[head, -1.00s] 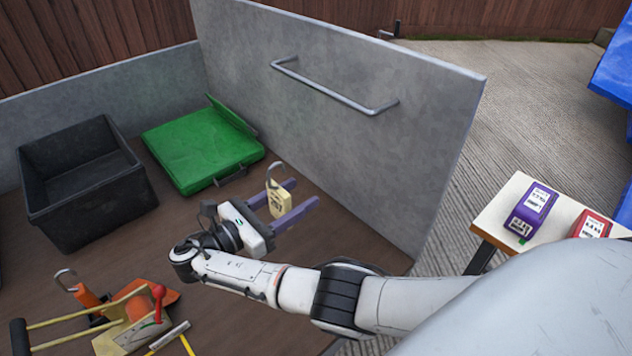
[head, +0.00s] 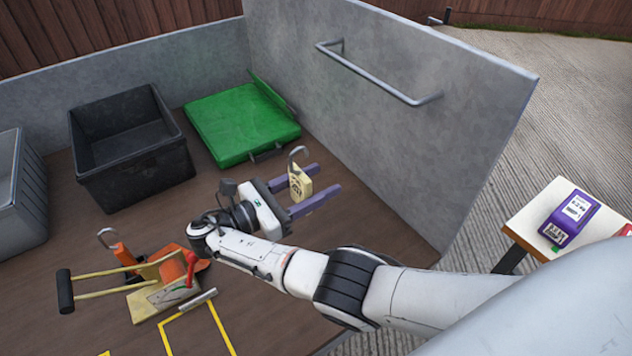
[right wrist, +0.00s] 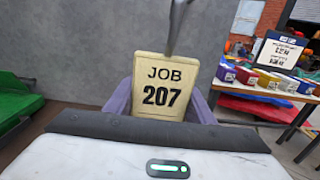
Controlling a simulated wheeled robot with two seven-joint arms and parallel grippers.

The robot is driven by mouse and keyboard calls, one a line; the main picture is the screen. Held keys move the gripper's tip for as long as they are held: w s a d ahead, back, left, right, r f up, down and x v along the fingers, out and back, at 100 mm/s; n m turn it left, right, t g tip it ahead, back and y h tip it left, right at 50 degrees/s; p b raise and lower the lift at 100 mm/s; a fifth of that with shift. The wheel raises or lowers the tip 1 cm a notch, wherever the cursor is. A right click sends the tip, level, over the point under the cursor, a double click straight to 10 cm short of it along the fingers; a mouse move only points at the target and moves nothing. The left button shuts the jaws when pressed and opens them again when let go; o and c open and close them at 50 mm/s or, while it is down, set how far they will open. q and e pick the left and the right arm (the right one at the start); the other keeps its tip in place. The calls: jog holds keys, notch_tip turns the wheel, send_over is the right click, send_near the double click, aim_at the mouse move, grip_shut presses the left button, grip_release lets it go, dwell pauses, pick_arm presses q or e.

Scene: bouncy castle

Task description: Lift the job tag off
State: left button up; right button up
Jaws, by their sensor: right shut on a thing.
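The job tag (head: 301,187) is a cream plate with a metal hook at its top. In the right wrist view the tag (right wrist: 160,85) faces me and reads "JOB 207". My right gripper (head: 316,184) has purple fingers shut on the tag, one on each side of it. It holds the tag upright above the brown bed, in front of the grey side wall. My left gripper is not in view.
A black crate (head: 130,180) and a green case (head: 240,132) stand at the back of the bed. A grey bin (head: 20,195) is at the left edge. The grey wall with a handle (head: 400,110) rises close behind the tag. A small table (head: 530,215) holds a purple box (head: 570,217).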

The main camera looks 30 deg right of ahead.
pick_arm(q)
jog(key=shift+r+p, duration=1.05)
jog(key=shift+p, duration=0.25)
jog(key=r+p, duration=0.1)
jog(key=p, duration=0.1)
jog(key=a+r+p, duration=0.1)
jog(key=p, duration=0.1)
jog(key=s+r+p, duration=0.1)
jog(key=p, duration=0.1)
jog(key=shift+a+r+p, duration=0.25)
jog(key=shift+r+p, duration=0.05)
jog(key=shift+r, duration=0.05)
